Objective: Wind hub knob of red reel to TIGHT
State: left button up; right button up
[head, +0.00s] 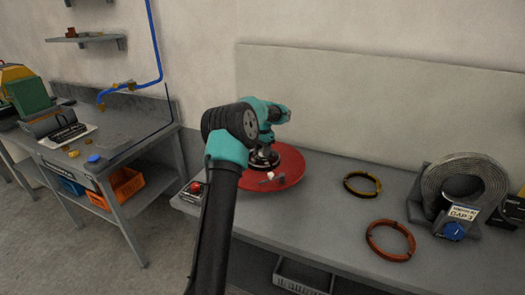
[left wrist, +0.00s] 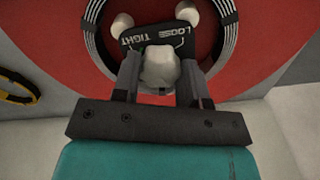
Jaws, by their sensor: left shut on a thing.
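The red reel (head: 292,163) lies flat on the grey bench in the head view, and its red face (left wrist: 255,35) fills much of the left wrist view. My left gripper (head: 265,164) is over the reel's middle, pointing down. In the left wrist view its fingers (left wrist: 159,72) are shut on the pale hub knob (left wrist: 159,64), one on each side. A dark label plate (left wrist: 150,36) beside the knob reads LOOSE and TIGHT, upside down here. I cannot tell clearly which word the knob points to. My right gripper is not in view.
A yellow-black coil (head: 362,184) and a copper-red coil (head: 391,240) lie right of the reel. A large grey coil (head: 432,185) stands farther right by a blue knob (head: 453,231). A red button box (head: 194,190) sits at the bench's left end.

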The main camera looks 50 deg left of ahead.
pick_arm(q)
jog(key=m, duration=0.4)
jog(key=shift+m, duration=0.3)
jog(key=m, duration=0.5)
dwell(0.4)
jog(key=o, duration=0.9)
jog(key=shift+r, duration=0.1)
notch_tip(320, 180, up, 17)
jog(key=shift+r, duration=0.15)
dwell(0.4)
